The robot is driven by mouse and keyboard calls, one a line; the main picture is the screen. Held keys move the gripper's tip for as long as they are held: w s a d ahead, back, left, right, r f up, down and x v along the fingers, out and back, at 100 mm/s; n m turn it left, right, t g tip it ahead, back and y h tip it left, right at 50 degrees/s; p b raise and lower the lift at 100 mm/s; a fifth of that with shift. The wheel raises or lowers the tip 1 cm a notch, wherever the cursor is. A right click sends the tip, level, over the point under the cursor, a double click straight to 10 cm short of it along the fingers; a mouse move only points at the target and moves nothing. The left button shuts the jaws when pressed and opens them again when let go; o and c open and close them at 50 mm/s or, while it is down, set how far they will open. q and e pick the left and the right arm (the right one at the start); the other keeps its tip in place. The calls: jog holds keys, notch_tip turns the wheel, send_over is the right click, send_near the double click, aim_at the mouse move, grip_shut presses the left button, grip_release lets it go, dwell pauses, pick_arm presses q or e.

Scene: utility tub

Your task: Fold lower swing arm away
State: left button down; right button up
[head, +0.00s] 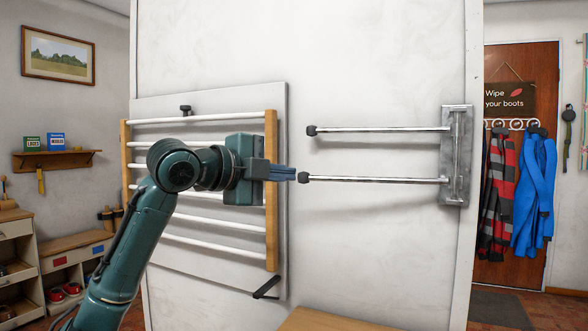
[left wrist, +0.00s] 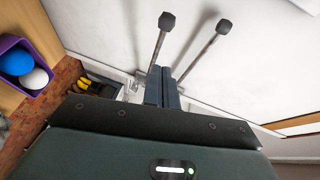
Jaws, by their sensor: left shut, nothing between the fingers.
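The lower swing arm (head: 375,179) is a thin metal rod with a dark knob at its left end. It runs left from a grey wall bracket (head: 458,190), below a similar upper swing arm (head: 385,129). Both rods lie level in the head view. My left gripper (head: 293,174) is shut and empty, its fingertips pointing right, beside the lower arm's knob. In the left wrist view its fingers (left wrist: 162,86) hide the rods' far ends, and the lower arm's knob (left wrist: 167,21) shows apart from the fingers. My right gripper is out of view.
A white-barred drying rack with wooden sides (head: 271,190) hangs on the wall behind my left arm. A wooden top (head: 325,321) stands below. A purple tub (left wrist: 12,92) with balls shows in the left wrist view. The wall around the rods is bare.

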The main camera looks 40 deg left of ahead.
aim_at(310, 176)
pick_arm(q)
jog(key=w, duration=0.1)
jog(key=w+a, duration=0.1)
jog(key=w, duration=0.1)
jog(key=w+f, duration=0.1)
jog(key=w, duration=0.1)
jog(key=shift+a+p, duration=0.35)
jog(key=shift+w+a+f, duration=0.1)
jog(key=shift+w+a, duration=0.2)
jog(key=shift+w, duration=0.1)
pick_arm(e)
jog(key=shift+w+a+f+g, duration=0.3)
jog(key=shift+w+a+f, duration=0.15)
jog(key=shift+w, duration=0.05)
